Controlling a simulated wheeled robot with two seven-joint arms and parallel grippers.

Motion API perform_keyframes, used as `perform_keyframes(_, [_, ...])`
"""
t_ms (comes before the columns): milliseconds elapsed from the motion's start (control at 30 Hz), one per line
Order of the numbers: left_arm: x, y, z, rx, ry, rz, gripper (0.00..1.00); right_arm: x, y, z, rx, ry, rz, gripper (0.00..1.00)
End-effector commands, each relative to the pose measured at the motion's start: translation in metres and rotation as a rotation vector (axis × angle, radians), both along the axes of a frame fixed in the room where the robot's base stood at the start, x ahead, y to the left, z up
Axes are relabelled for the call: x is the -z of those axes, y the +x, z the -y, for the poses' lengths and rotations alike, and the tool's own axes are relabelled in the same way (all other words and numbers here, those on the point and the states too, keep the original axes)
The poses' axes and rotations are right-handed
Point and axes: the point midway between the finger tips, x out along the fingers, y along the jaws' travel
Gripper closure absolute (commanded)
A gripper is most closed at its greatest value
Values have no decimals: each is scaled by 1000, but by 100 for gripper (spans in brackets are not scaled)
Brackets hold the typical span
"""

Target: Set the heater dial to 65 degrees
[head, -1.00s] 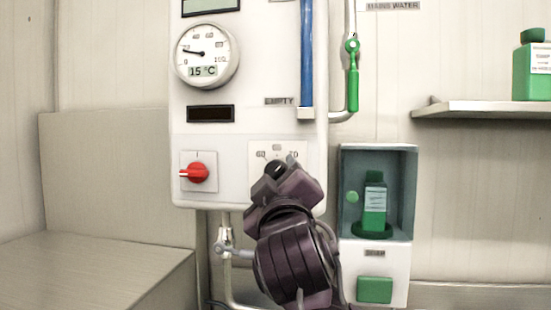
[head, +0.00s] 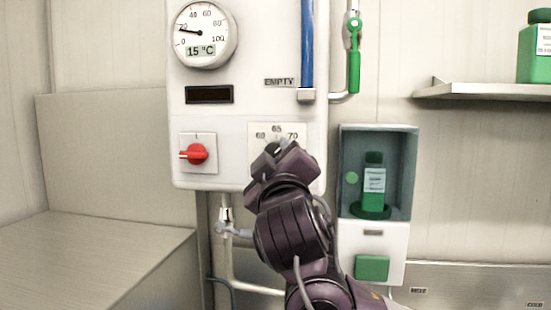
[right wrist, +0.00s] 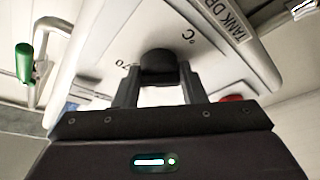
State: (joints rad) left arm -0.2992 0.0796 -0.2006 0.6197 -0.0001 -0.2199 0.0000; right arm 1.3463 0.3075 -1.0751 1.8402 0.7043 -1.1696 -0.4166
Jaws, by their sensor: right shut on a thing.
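The heater dial is a dark knob on a white scale plate (head: 298,128) marked 60, 65 and 70, at the lower right of the white panel. My left gripper is in neither view.
A red switch (head: 197,154) is left of the scale plate. The gauge (head: 204,34) reads 15 °C. A blue pipe (head: 307,45) and a green-handled valve (head: 354,60) are above right. A dispenser box (head: 409,185) holding a green bottle (head: 374,180) stands right of my arm.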

Motion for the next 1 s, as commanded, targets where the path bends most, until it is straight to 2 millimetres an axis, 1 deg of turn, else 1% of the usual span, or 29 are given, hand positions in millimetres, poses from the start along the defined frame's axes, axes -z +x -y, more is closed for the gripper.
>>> perform_keyframes(167, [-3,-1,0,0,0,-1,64,0,0,0,-1,-49,-13,85])
perform_keyframes(367, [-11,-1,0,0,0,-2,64,-2,0,1,-2,-173,-38,85])
perform_keyframes(567, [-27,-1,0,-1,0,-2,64,-5,0,1,-2,-341,-72,85])
perform_keyframes(800, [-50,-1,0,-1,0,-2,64,-7,0,1,-2,-533,-109,85])
perform_keyframes(1000, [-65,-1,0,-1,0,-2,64,-6,0,1,-2,-655,-132,85])
